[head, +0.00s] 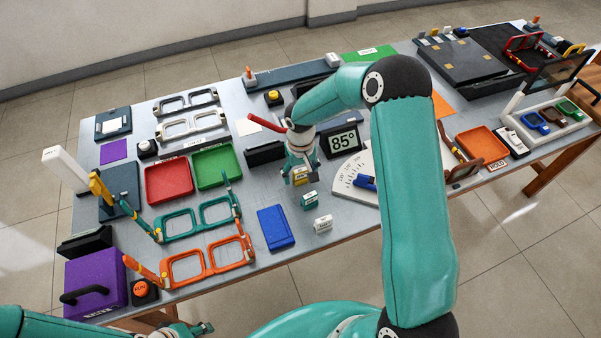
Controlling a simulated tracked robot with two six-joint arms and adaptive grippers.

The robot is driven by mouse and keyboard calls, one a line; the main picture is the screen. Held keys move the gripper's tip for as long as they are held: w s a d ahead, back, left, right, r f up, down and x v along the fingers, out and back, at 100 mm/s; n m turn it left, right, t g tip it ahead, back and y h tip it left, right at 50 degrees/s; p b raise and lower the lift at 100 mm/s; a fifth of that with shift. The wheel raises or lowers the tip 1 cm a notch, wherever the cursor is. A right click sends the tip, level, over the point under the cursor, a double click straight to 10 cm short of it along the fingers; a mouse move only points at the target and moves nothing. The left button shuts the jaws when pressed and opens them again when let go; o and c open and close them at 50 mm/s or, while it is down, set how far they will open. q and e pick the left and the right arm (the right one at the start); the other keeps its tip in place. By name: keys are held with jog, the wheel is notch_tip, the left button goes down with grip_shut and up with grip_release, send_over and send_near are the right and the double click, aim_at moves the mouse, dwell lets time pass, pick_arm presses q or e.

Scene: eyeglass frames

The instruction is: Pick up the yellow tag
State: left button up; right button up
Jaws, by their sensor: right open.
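The yellow tag (300,176) is a small block with a dark-lettered label. It stands on the grey table, in the row of small tags near the middle of the head view. My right gripper (298,172) points down right over it, with its open fingers at the tag's sides and partly hiding it. I cannot tell whether the fingers touch it. A green tag (309,201) and a white tag (323,223) stand in front of it. My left gripper (192,330) shows only in part at the bottom edge, well away from the tags, and its jaws are unclear.
A blue case (276,228) lies left of the white tag. A white protractor board (350,183) and an 85° display (343,142) lie to the right. Teal (180,225) and orange (187,268) eyeglass frames and red (168,180) and green (217,167) trays are left.

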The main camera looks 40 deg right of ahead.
aim_at(300, 170)
jog(key=c, duration=1)
notch_tip(300, 170, up, 20)
jog(key=shift+r+b, duration=0.1)
jog(key=shift+b, duration=0.9)
